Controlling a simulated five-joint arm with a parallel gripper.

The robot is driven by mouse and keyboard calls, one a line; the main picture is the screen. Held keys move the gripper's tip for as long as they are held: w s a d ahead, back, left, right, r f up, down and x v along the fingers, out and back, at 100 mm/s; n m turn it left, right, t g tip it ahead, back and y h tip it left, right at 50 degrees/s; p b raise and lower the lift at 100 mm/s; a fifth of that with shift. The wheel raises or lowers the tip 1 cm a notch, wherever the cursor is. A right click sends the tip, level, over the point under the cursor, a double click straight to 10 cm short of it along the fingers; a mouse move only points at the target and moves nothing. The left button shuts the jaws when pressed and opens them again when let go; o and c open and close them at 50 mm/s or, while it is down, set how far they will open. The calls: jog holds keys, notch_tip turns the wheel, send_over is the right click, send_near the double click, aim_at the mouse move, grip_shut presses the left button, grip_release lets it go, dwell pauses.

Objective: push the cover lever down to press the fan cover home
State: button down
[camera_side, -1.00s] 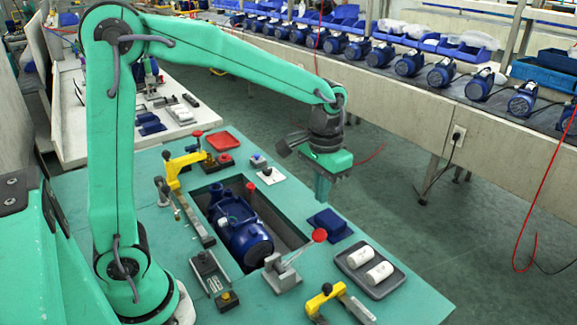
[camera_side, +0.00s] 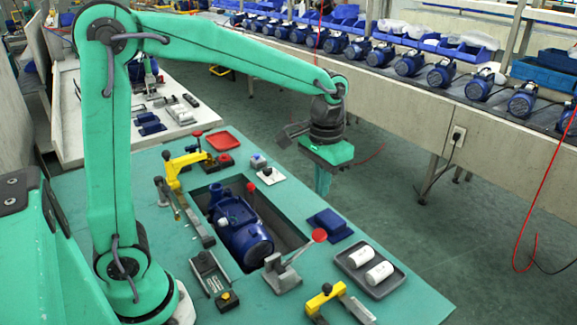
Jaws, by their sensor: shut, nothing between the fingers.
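A blue pump motor (camera_side: 238,226) lies in the rectangular opening of the green bench. At its near end is the round blue fan cover (camera_side: 256,250); I cannot tell whether it sits fully home. The cover lever (camera_side: 301,252), a grey arm with a red ball knob (camera_side: 319,235), rises up and right from its grey bracket (camera_side: 281,274) beside that end. My gripper (camera_side: 323,192) is shut and empty, pointing down. In the picture it is above and behind the lever's knob, clear of it.
A yellow-handled clamp (camera_side: 324,300) stands at the front. Another yellow clamp (camera_side: 174,171) and a red tray (camera_side: 222,141) lie behind the opening.

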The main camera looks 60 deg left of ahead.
notch_tip(320, 180, up, 5)
jog(key=shift+f, duration=0.1)
dwell(0.6)
jog(key=s+a+t, duration=0.2)
jog(key=s, duration=0.6)
jog(key=s+a+t, duration=0.3)
jog(key=s, duration=0.5)
jog(key=shift+t, duration=0.3)
jog(key=c, duration=2.1)
grip_release()
jog(key=shift+s+f, duration=0.1)
